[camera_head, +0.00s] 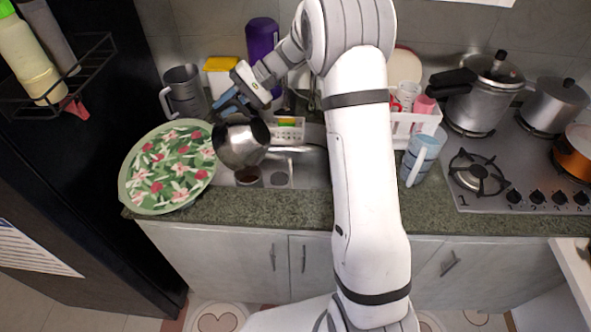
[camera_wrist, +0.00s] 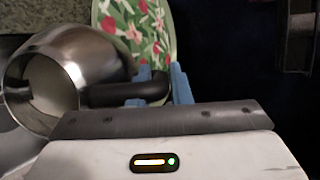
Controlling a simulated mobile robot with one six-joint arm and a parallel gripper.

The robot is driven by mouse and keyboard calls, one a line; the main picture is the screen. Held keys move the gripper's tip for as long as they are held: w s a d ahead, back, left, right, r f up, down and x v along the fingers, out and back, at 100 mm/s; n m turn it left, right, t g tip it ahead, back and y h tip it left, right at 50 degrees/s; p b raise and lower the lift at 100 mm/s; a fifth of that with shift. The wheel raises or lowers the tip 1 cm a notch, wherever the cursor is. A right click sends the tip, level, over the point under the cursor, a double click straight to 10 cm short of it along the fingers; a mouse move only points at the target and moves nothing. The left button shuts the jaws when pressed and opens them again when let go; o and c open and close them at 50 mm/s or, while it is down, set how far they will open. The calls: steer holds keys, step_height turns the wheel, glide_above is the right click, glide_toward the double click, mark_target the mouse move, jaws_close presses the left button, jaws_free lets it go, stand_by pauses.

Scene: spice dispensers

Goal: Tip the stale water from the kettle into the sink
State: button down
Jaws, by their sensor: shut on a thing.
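The steel kettle (camera_head: 240,143) hangs tilted over the left part of the sink (camera_head: 312,172). My gripper (camera_head: 227,104) is above it, its blue fingers shut on the kettle's black handle. In the wrist view, the kettle (camera_wrist: 92,52) lies on its side with its round open mouth facing left, and the handle (camera_wrist: 125,94) runs between the blue fingers of my gripper (camera_wrist: 160,88). I cannot make out any water stream. A small brown-topped round thing (camera_head: 248,175) shows in the sink below the kettle.
A green floral tray (camera_head: 165,170) leans on the counter close left of the kettle. A grey jug (camera_head: 184,92) and purple bottle (camera_head: 262,42) stand behind. A white rack (camera_head: 403,128), blue mug (camera_head: 420,158) and stove (camera_head: 505,165) are to the right.

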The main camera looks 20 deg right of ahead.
steer(key=shift+s+d+r+y+b, duration=0.15)
steer(key=shift+d+y+b, duration=0.25)
steer(key=shift+d+b, duration=0.4)
steer(key=shift+s+d+b, duration=0.15)
steer(key=shift+b, duration=0.3)
steer(key=shift+d, duration=0.1)
